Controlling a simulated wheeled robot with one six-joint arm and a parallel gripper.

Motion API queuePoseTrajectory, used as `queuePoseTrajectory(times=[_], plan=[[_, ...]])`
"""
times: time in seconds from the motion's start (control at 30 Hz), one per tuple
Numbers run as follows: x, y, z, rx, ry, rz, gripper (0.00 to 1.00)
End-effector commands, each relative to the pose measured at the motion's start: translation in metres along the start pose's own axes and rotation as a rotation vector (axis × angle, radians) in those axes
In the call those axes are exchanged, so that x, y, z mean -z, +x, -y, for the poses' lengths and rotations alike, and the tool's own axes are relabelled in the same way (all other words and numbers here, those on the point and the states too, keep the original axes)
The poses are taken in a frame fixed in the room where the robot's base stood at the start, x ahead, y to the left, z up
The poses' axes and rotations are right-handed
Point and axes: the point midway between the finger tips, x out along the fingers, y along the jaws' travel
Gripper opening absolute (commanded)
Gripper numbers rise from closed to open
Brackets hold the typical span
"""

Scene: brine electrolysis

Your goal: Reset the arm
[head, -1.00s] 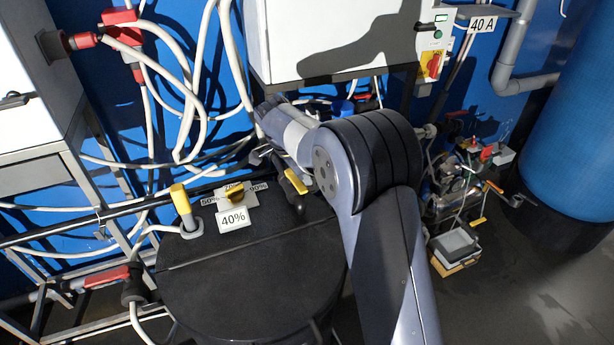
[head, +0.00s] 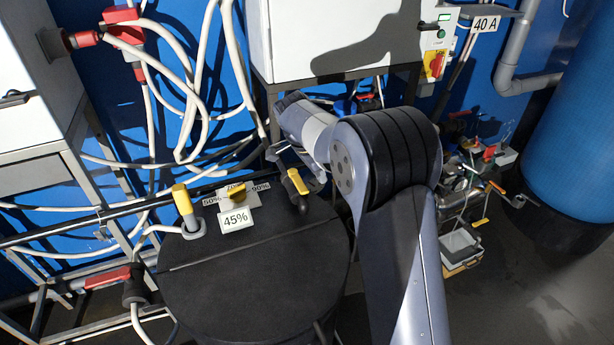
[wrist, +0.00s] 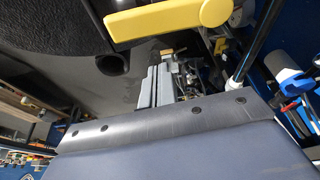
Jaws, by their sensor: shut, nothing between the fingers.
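My arm (head: 400,230) rises in front of the head view and bends left at its elbow. In the wrist view my gripper (wrist: 162,86) shows as two grey fingers close together beyond the blue-grey housing, with nothing between them. In the head view the fingers are hidden or too small to make out. A yellow valve handle (wrist: 170,20) is close by at the top of the wrist view, apart from the fingers. The yellow handle on the right of the black tank top (head: 297,183) is left of my arm.
A white cabinet (head: 340,40) hangs behind my arm. White hoses (head: 200,100) cross the blue wall. A blue tank (head: 575,140) stands right. Dark floor (head: 510,300) is clear at lower right.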

Motion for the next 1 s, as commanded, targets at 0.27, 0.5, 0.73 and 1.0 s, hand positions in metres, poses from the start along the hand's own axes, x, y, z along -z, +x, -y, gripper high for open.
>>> queuePoseTrajectory(times=[0.27, 0.5, 0.73, 1.0], plan=[[0.003, -0.06, 0.002, 0.005, 0.0, 0.0, 0.0], [0.003, -0.093, 0.002, 0.001, -0.001, 0.0, 0.0], [0.004, -0.1, 0.002, 0.0, -0.001, 0.0, 0.0], [0.004, -0.097, 0.002, -0.001, -0.001, 0.0, 0.0]])
